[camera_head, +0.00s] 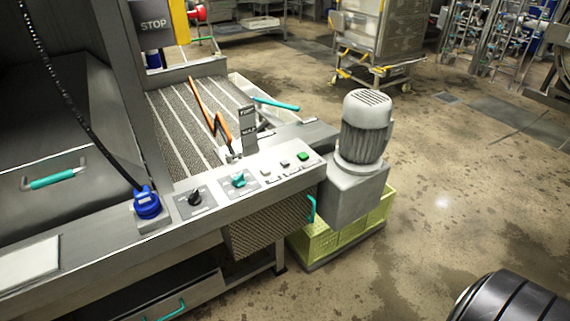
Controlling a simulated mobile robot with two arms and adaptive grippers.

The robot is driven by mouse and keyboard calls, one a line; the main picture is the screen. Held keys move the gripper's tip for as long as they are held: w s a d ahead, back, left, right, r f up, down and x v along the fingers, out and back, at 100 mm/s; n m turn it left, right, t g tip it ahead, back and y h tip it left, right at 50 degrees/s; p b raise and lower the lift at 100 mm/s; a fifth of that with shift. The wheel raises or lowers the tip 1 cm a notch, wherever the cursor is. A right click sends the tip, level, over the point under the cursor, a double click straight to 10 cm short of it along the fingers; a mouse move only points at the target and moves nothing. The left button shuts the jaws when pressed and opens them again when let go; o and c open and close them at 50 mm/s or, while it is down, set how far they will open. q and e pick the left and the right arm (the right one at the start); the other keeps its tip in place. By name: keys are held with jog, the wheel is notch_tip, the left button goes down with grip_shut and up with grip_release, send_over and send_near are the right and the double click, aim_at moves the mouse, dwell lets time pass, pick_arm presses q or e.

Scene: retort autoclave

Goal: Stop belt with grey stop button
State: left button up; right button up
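The control panel (225,205) runs along the front of the belt machine in the head view. Near its right end is a row of small buttons: a pale one (265,172), a grey one (284,163) and a green one (303,156). The labels beside them are too small to read. Left of the buttons are a teal knob (239,180) and a black knob (195,197). The ribbed belt (180,115) lies behind the panel. Neither of my grippers is in view, and nothing covers the buttons.
A grey motor (365,128) stands just right of the panel, above yellow-green crates (320,243). A blue plug (146,202) with a black cable sits at the panel's left. A STOP sign (153,24) hangs above the belt. The floor (465,190) to the right is largely clear.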

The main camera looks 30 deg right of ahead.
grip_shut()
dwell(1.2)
